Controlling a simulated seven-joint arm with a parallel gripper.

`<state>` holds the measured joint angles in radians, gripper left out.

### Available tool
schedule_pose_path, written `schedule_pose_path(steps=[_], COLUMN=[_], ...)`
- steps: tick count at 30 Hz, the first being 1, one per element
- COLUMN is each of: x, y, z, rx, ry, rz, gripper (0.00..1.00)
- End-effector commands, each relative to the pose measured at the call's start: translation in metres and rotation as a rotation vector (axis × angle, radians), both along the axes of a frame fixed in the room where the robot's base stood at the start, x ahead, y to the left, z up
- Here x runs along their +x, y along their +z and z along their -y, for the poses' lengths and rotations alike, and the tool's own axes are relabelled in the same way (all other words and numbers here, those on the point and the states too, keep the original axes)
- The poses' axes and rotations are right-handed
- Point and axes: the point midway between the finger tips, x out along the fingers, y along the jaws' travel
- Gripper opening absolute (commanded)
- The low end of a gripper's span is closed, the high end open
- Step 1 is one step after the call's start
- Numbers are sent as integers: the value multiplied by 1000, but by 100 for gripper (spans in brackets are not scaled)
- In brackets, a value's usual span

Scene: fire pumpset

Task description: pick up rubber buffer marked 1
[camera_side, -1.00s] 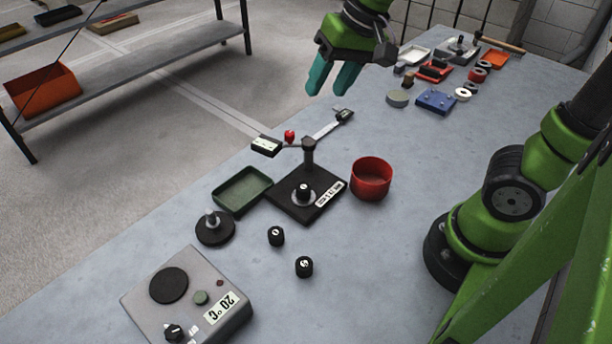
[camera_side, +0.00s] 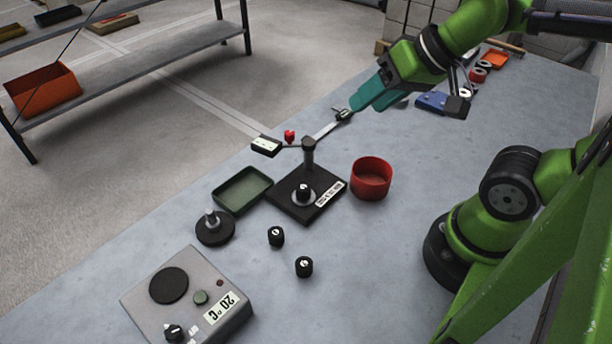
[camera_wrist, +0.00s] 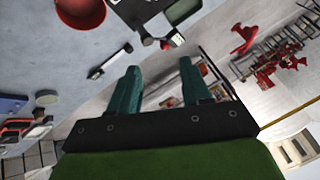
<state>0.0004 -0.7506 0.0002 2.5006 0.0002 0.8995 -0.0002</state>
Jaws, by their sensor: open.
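Several small black cylindrical buffers with white marks on top show in the side view. One buffer (camera_side: 276,236) and another buffer (camera_side: 304,266) stand on the bench, apart from each other. A third buffer (camera_side: 303,192) sits on the black plate of the gauge stand (camera_side: 322,186). The marks are too small to read surely, so I cannot tell which is 1. My gripper (camera_side: 362,100), with teal fingers, is high over the bench's far part, well away from the buffers. In the wrist view its fingers (camera_wrist: 158,68) are apart with nothing between them.
A red cup (camera_side: 371,180) stands right of the gauge stand, a green tray (camera_side: 243,190) left of it. A black disc with a metal post (camera_side: 214,230) and a grey 20 °C box (camera_side: 190,300) are near the front left.

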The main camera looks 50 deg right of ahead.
Motion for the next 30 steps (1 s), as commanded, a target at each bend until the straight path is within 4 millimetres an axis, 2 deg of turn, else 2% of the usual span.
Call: schedule_pose_path(steps=[12, 15, 25, 30], x=[0, 0, 1, 19], y=[0, 0, -5, -18], z=[0, 0, -4, -20], rx=[0, 0, 1, -24], ry=[0, 0, 16, 87], rz=[-1, -1, -22, -135], gripper=[48, 62, 62, 62])
